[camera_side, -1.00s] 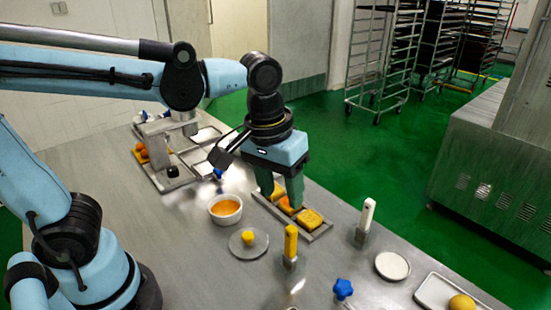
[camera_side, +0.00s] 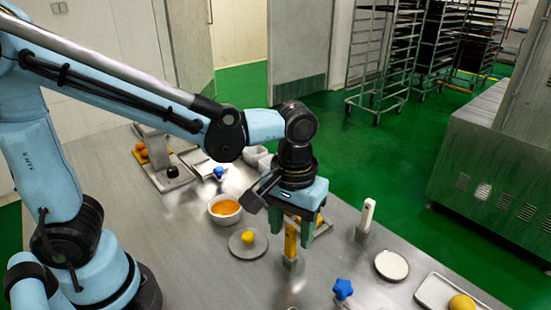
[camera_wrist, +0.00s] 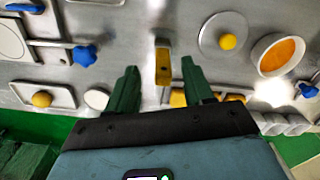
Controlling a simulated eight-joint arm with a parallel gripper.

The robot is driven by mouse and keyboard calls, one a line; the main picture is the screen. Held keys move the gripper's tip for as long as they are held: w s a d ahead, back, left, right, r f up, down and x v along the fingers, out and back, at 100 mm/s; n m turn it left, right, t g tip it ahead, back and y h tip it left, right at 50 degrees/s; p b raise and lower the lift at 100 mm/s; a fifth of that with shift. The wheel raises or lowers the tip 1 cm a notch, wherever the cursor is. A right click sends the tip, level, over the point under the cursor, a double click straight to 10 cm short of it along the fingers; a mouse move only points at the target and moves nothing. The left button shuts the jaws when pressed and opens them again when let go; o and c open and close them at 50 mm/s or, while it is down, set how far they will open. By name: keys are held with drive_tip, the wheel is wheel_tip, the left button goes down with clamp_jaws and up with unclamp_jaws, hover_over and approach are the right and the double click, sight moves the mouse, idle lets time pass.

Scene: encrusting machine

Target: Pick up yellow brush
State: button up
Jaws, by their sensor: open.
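The yellow brush (camera_side: 290,242) stands upright in a small metal holder on the steel table, its top partly hidden by my gripper in the side view. In the wrist view the yellow brush (camera_wrist: 163,66) shows just beyond and between my fingertips. My gripper (camera_side: 292,232) is above and around the top of the brush in the side view, fingers pointing down. In the wrist view my gripper (camera_wrist: 158,80) is open with green fingers apart. Whether a finger touches the brush cannot be told.
A white-handled brush (camera_side: 367,214) stands right of the yellow one. A bowl of orange filling (camera_side: 225,209), a round lid with yellow knob (camera_side: 248,243), a blue star knob (camera_side: 343,289) and a white dish (camera_side: 392,265) are nearby. A tray of yellow pieces (camera_side: 322,228) lies behind my gripper.

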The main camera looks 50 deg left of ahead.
sight(290, 249)
drive_tip(key=f, duration=0.3)
drive_tip(key=shift+w+a+f, duration=0.2)
drive_tip(key=shift+f, duration=0.9)
drive_tip(key=shift+c, duration=0.2)
clamp_jaws()
